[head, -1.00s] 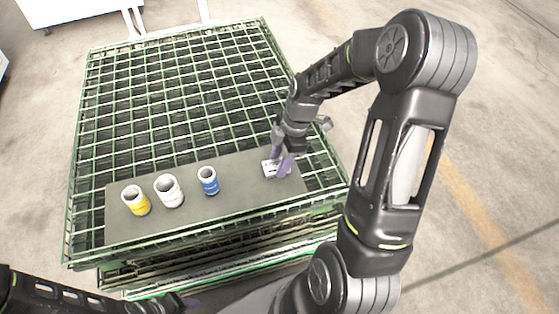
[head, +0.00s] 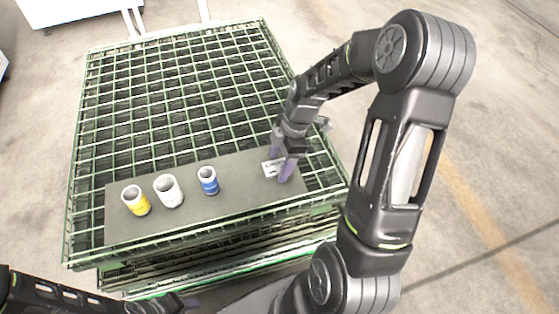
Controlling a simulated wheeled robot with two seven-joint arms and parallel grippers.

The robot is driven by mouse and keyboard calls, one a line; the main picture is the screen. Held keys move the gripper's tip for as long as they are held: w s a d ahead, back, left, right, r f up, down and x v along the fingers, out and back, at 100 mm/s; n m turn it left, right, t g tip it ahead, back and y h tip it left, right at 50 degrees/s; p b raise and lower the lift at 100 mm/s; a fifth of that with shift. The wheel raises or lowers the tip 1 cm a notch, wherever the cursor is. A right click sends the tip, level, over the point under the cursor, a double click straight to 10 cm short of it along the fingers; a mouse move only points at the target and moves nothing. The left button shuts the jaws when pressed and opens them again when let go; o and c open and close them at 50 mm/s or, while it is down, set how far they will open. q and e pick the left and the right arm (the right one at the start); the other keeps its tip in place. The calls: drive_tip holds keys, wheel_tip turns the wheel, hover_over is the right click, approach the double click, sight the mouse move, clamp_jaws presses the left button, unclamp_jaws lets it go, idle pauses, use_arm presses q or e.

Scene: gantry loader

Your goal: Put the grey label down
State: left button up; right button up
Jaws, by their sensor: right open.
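The grey label (head: 271,168) is a small light plate with dark marks, at the right end of the dark grey board (head: 235,208). It appears to lie on the board. My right gripper (head: 281,172) is open, with its purple fingers pointing down at the label's right side; one finger partly covers the label. I cannot tell whether a finger touches it. My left arm shows at the bottom left, and a small part of my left gripper (head: 190,303) shows at the bottom edge; its jaws cannot be made out.
A yellow-banded cup (head: 136,201), a white cup (head: 169,191) and a blue cup (head: 208,181) stand upright on the board, left of the label. The board lies on a green wire-mesh crate stack (head: 165,95). The board between the blue cup and the label is clear.

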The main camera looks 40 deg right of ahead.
drive_tip(key=v, duration=1.2)
drive_tip(key=shift+r, duration=0.1)
